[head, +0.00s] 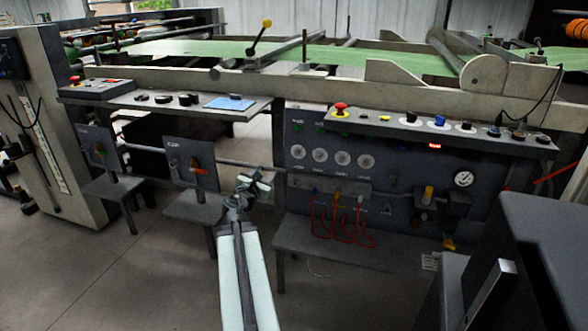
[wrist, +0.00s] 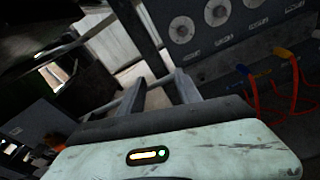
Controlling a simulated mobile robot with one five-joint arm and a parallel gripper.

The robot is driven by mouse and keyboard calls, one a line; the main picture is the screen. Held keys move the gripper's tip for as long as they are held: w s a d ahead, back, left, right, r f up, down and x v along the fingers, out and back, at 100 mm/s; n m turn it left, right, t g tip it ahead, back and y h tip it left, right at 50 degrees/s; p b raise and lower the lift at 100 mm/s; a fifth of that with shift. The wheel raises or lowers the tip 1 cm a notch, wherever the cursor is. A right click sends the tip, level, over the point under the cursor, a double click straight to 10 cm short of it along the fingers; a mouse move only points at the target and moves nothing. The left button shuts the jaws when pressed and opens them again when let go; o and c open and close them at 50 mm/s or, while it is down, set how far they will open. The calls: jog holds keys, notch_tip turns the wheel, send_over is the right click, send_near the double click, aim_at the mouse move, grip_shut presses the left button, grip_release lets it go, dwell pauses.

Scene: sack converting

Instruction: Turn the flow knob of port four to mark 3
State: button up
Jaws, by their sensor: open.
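The dark panel (head: 400,165) carries a row of several white round dials, from the leftmost dial (head: 298,152) to the rightmost dial (head: 365,161). Their labels and marks are too small to read, so I cannot tell which belongs to port four. Below them, coloured connectors (head: 337,194) hold red-orange hoses. My gripper (head: 257,184) is open and empty, in front and left of the panel, apart from all dials. In the wrist view, my open fingers (wrist: 160,88) show below a dial (wrist: 181,29) and another dial (wrist: 217,12); the rightmost one is not clearly shown.
A shelf above the panel holds a red mushroom button (head: 340,108) and other controls. A pressure gauge (head: 463,179) and yellow-topped valve (head: 428,192) are at right. A ledge (head: 330,245) juts out below. Left stand two small lever boxes (head: 192,163). Floor (head: 110,265) at left front is clear.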

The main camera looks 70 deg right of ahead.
aim_at(297, 155)
jog(key=s+d+r+n+h, duration=0.1)
jog(key=s+d+n, duration=0.4)
jog(key=s, duration=0.2)
jog(key=d, duration=0.7)
jog(key=shift+w+d+r+b, duration=0.15)
jog(key=shift+w+b, duration=0.1)
jog(key=shift+b, duration=0.05)
grip_shut()
